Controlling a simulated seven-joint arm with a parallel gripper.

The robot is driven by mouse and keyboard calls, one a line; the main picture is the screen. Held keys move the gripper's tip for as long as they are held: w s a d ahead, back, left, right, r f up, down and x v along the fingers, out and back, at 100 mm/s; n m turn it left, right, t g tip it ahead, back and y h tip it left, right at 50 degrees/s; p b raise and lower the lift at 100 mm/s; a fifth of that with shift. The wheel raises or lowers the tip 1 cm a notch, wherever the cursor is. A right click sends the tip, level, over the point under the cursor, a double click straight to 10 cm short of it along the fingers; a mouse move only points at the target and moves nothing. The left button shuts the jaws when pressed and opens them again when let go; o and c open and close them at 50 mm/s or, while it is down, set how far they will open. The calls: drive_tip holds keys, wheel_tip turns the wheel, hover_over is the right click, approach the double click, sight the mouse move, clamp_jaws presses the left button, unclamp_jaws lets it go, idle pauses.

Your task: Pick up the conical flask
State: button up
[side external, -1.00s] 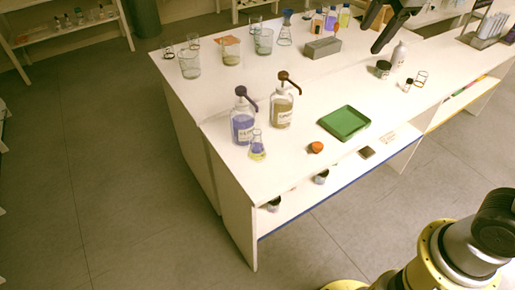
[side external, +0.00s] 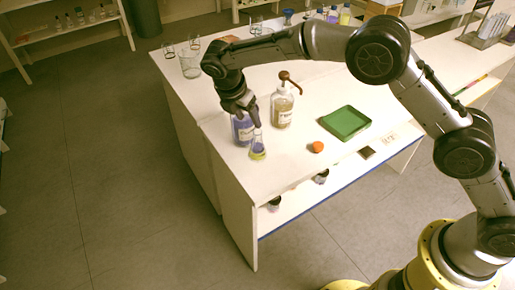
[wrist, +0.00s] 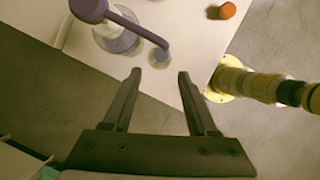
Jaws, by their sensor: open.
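In the wrist view the flask (wrist: 159,58) shows from above, just beyond the fingertips, next to the dark pump spout (wrist: 143,31). My gripper (wrist: 159,74) is open and empty, with its fingers pointing towards the flask. In the side view my gripper (side external: 246,112) is above and behind the flask and hides the purple bottle's top.
A pump bottle with brown-yellow liquid (side external: 282,109) stands to the right. A green tray (side external: 345,122) and an orange round object (side external: 317,147) lie further right. Beakers (side external: 190,64) stand at the back left. The bench's front edge is close to the flask.

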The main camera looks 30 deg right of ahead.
sight(259, 139)
drive_tip(key=x, duration=1.3)
drive_tip(key=shift+s+d, duration=0.1)
drive_tip(key=shift+s, duration=0.05)
clamp_jaws()
